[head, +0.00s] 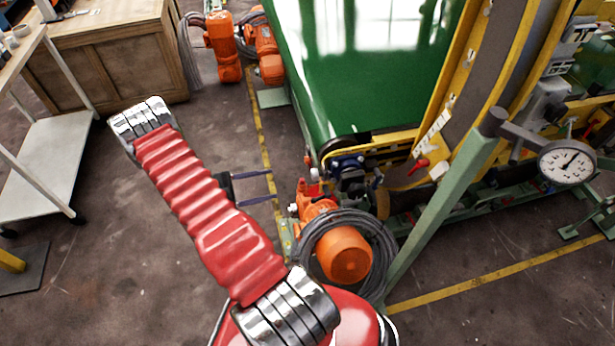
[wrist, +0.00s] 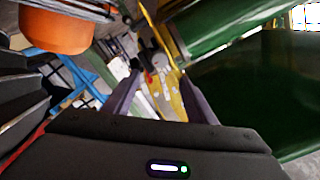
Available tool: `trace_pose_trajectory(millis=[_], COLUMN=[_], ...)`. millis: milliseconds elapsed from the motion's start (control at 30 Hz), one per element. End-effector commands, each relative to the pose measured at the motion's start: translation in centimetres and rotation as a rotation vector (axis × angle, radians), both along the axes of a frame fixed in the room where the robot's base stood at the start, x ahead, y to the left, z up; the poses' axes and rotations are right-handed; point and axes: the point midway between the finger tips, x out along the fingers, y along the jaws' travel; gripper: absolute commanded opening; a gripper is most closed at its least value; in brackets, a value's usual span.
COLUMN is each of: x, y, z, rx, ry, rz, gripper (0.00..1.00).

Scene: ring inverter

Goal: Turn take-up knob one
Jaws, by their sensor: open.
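My gripper (head: 273,186) points right from behind my red arm in the head view, its two thin dark fingers apart with nothing between them. In the wrist view the gripper's fingers (wrist: 160,78) are spread, with a gap between the tips. I cannot tell for sure which part is take-up knob one. A small red handle (head: 418,166) sits on the yellow frame, well to the right of the gripper. A small red and white part (head: 314,190) stands nearer, just right of the fingertips and apart from them.
An orange motor (head: 343,254) ringed by grey cable stands below right of the gripper. A green belt or panel (head: 365,70) rises behind. A green post (head: 445,200) carries a dial gauge (head: 567,162). A white trolley (head: 45,160) stands left. The floor around the arm is mostly clear.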

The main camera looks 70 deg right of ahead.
Motion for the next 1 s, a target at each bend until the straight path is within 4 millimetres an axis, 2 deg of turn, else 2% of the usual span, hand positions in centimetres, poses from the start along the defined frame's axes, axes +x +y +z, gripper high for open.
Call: trace_pose_trajectory(millis=[367, 533, 667, 1000], x=[-0.1, -0.8, -2.0, -6.4], y=[-0.1, -0.5, -1.2, -3.8], z=[-0.1, -0.1, -0.1, -0.1], rx=[0.005, 0.005, 0.005, 0.005], ry=[0.007, 0.007, 0.006, 0.006], rz=[0.001, -0.001, -0.001, -0.002], gripper=[0.51, 0.51, 0.51, 0.51])
